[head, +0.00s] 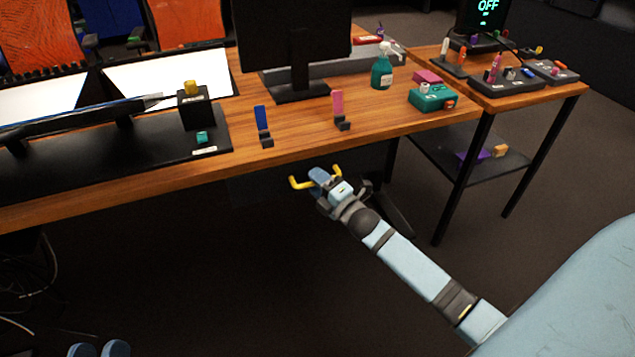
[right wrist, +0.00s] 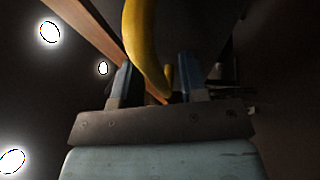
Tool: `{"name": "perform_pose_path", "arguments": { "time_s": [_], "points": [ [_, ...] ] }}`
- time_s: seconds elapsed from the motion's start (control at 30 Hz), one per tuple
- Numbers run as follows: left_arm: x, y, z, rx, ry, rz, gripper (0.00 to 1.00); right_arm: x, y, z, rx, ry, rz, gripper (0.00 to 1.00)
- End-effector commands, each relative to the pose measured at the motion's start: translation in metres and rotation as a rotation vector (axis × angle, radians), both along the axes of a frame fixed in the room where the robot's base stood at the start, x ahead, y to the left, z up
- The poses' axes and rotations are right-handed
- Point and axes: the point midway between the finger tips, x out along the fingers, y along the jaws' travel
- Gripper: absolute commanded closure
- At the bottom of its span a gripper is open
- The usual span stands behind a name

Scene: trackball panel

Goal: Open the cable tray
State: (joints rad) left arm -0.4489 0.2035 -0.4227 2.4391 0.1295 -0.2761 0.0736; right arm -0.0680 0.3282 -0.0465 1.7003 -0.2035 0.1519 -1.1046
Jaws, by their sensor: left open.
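A yellow handle (head: 298,184) shows just below the front edge of the desk, on both sides of my right gripper (head: 321,178). In the right wrist view the curved yellow handle (right wrist: 148,50) runs between the two blue fingers of my right gripper (right wrist: 156,80). The fingers stand apart; whether they touch the handle is unclear. A dark panel (head: 262,190) under the desk, probably the cable tray, is hard to make out in shadow. My left gripper (head: 99,350) shows only its two blue tips at the bottom left edge, apart and empty, far from the handle.
The wooden desk (head: 290,150) is above my right gripper. It bears a monitor (head: 292,40), a blue switch (head: 262,120), a pink switch (head: 338,105) and a green spray bottle (head: 381,70). A side table (head: 475,92) stands right. Loose cables (head: 40,262) hang at left.

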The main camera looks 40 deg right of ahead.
Motion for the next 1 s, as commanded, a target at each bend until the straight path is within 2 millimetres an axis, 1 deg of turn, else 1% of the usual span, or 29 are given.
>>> {"name": "perform_pose_path", "arguments": {
  "time_s": [0.07, 0.1, 0.17, 0.2, 0.23, 0.47, 0.63, 0.77, 0.87, 1.0],
  "points": [
    [0.0, 0.0, 0.001, 0.0, -0.001, 0.0, 0.57, 0.0, 0.0, 0.0, 0.0, 0.0, 0.0, 0.61],
    [0.0, 0.0, 0.001, 0.0, -0.002, 0.0, 0.57, 0.0, 0.0, 0.0, 0.0, 0.0, 0.0, 0.7],
    [0.0, 0.0, 0.001, 0.0, -0.004, 0.0, 0.57, 0.0, 0.0, 0.0, 0.0, 0.0, 0.0, 0.84],
    [0.001, 0.0, 0.001, 0.0, -0.004, 0.0, 0.57, 0.0, 0.0, 0.0, 0.0, 0.0, 0.0, 0.93],
    [0.001, 0.0, 0.001, 0.001, -0.005, 0.0, 0.57, 0.0, 0.0, 0.0, 0.0, 0.0, 0.0, 1.0],
    [0.001, 0.001, 0.002, 0.001, -0.007, 0.001, 0.57, -0.001, 0.0, 0.0, 0.0, 0.0, 0.0, 1.0],
    [0.001, 0.001, 0.009, -0.003, -0.019, 0.005, 0.57, -0.012, 0.003, 0.002, 0.0, 0.0, 0.0, 1.0],
    [0.0, 0.003, 0.023, -0.023, -0.06, 0.017, 0.57, -0.032, 0.008, 0.003, 0.002, 0.003, 0.0, 1.0],
    [-0.002, 0.004, 0.037, -0.042, -0.098, 0.028, 0.57, -0.053, 0.012, 0.004, 0.003, 0.003, -0.001, 1.0],
    [0.001, 0.011, 0.013, 0.032, 0.01, 0.054, 0.57, -0.086, 0.021, 0.003, 0.003, 0.005, -0.002, 1.0]
  ]
}}
